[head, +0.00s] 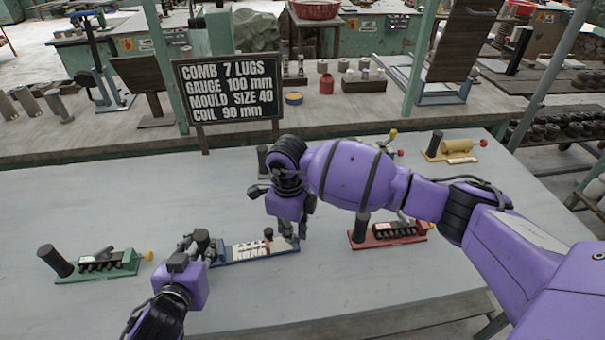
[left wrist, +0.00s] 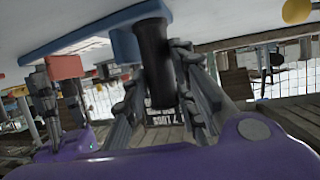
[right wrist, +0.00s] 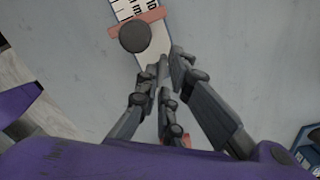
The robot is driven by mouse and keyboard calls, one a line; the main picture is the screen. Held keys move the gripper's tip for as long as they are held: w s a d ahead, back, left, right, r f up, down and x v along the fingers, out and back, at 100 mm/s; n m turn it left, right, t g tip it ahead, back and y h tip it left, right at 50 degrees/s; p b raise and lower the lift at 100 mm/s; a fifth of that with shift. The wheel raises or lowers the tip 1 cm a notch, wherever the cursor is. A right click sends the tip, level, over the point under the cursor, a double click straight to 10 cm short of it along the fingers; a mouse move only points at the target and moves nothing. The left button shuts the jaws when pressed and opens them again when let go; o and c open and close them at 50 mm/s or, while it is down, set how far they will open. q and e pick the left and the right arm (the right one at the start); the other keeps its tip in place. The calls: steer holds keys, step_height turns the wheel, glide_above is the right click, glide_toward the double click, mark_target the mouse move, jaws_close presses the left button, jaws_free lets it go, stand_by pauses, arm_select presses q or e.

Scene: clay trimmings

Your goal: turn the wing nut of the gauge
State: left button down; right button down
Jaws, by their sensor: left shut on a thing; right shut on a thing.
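The gauge (head: 262,249) is a blue-based tool with a white ruled scale, lying on the grey table. Its dark upright post (left wrist: 153,65) stands between the fingers of my left gripper (head: 196,246), which is shut on it. A red slider (right wrist: 152,17) with a round black knob (right wrist: 135,37) sits across the scale near the mark 10. My right gripper (head: 290,232) points down at the gauge's right end, beside the knob. Its fingertips (right wrist: 163,66) are closed together at the scale's end, shut on the wing nut, which they mostly hide.
A green-based tool (head: 98,266) lies to the left and a red-based one (head: 390,234) to the right. A yellow tool (head: 452,150) lies at the back right. A black sign (head: 229,88) behind reads GAUGE 100 mm. The table front is clear.

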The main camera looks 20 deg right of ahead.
steer(key=m, duration=0.4)
steer(key=shift+m, duration=0.3)
steer(key=shift+w+r+m, duration=0.1)
steer(key=shift+m, duration=1.8)
steer(key=c, duration=1.9)
jaws_free()
step_height(320, 180, up, 12)
arm_select(q)
steer(key=c, duration=1.4)
jaws_free()
